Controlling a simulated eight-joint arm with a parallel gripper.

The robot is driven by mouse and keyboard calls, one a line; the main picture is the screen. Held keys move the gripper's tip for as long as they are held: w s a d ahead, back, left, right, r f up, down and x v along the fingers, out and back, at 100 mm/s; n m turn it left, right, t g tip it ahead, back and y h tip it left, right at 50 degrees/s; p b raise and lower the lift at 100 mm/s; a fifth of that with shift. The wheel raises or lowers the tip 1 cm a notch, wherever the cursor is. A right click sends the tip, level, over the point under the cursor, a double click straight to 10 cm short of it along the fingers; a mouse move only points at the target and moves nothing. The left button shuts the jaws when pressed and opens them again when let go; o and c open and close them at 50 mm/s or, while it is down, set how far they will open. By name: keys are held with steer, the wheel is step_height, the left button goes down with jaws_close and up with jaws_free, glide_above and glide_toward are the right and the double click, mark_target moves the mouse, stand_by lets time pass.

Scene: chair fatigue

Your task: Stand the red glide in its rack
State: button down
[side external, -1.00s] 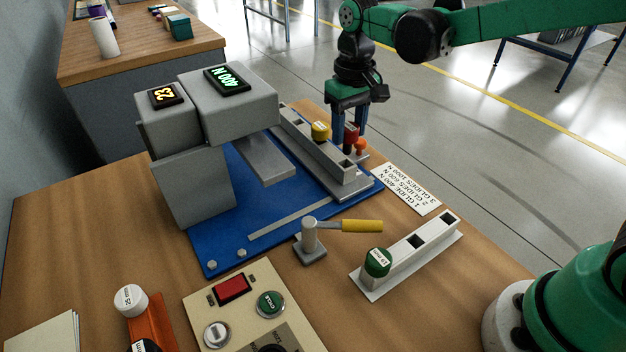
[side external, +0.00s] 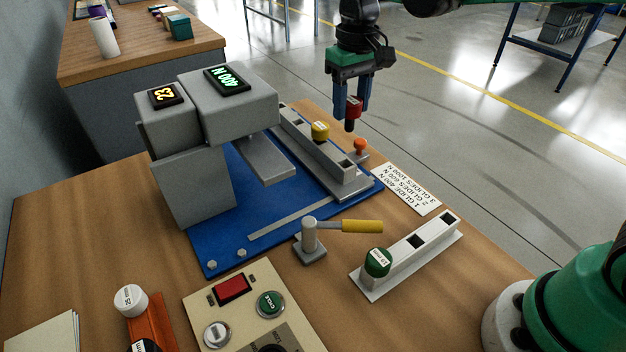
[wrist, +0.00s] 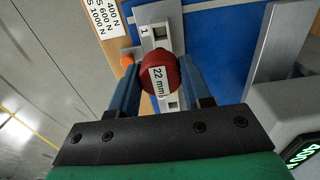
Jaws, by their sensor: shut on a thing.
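The red glide (side external: 353,103), with a dark stem below, hangs upright between the fingers of my gripper (side external: 351,104). My gripper is shut on it and holds it above the far end of the table. In the wrist view the red glide (wrist: 160,76) shows its "22 mm" label between the two blue fingers. One grey rack (side external: 345,175) on the blue base holds a yellow glide (side external: 320,131) and shows open square sockets. A second pale rack (side external: 410,254) near the front right holds a green glide (side external: 377,262) and has two open sockets.
A grey press (side external: 200,140) reading 400 N stands left of the grey rack. A yellow-handled lever (side external: 350,226) stands between the racks. An orange knob (side external: 360,146) sits just below my gripper. A printed card (side external: 409,188) lies at the right.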

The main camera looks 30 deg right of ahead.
mark_target(353, 100)
steer(key=shift+r, duration=2.7)
steer(key=shift+s, duration=0.1)
steer(key=s+d+f, duration=0.1)
steer(key=s+d, duration=0.2)
steer(key=s, duration=0.5)
steer(key=s+d+f, duration=0.1)
steer(key=s+d, duration=0.3)
steer(key=s, duration=0.5)
steer(key=shift+s+f, duration=0.15)
steer(key=shift+f, duration=0.05)
steer(key=shift+f, duration=2.5)
steer(key=shift+f, duration=2.9)
steer(key=shift+f, duration=1.95)
